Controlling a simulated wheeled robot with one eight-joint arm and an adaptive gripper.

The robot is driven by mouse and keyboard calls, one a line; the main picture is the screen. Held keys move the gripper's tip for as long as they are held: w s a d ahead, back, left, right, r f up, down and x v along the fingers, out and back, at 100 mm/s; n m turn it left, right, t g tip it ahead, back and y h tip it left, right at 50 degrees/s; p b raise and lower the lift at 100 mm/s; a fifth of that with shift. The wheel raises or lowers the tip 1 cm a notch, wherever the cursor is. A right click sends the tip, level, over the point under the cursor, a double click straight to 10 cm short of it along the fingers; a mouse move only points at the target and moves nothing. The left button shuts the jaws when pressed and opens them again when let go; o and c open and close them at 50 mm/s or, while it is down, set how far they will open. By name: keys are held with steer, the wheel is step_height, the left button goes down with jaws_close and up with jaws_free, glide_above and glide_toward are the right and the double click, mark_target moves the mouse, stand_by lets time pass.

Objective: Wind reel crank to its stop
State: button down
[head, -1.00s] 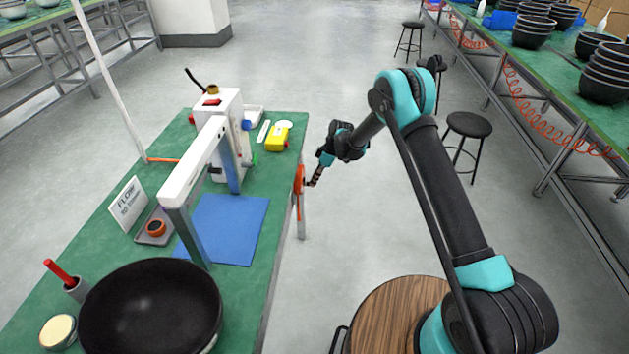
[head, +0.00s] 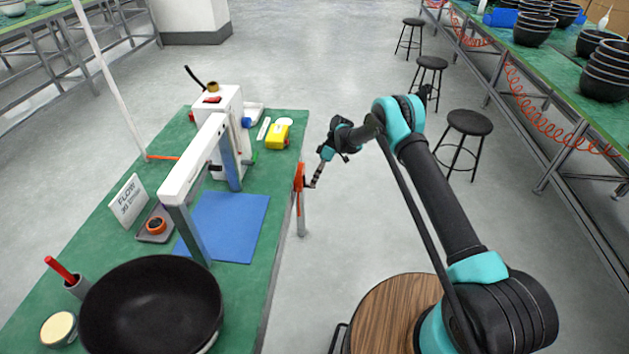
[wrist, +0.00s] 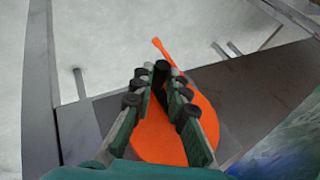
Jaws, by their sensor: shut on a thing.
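The orange hose reel (head: 299,184) is mounted at the right edge of the green bench. In the wrist view the reel (wrist: 155,142) is a flat orange disc below the gripper, with an orange arm (wrist: 160,48) pointing up past it. My gripper (wrist: 161,72) is shut on the dark crank handle (wrist: 160,88), which stands between its fingers. In the head view my gripper (head: 316,176) reaches the reel from the right. The fingers cover part of the disc and handle.
The green bench (head: 262,185) carries a white machine (head: 217,110), a blue mat (head: 228,225), a yellow device (head: 278,134) and a large black bowl (head: 150,305). A stool (head: 468,123) stands to the right. The floor around my arm is clear.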

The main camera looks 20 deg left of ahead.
steer(key=c, duration=1.5)
jaws_free()
steer(key=v, duration=1.2)
steer(key=shift+s, duration=0.1)
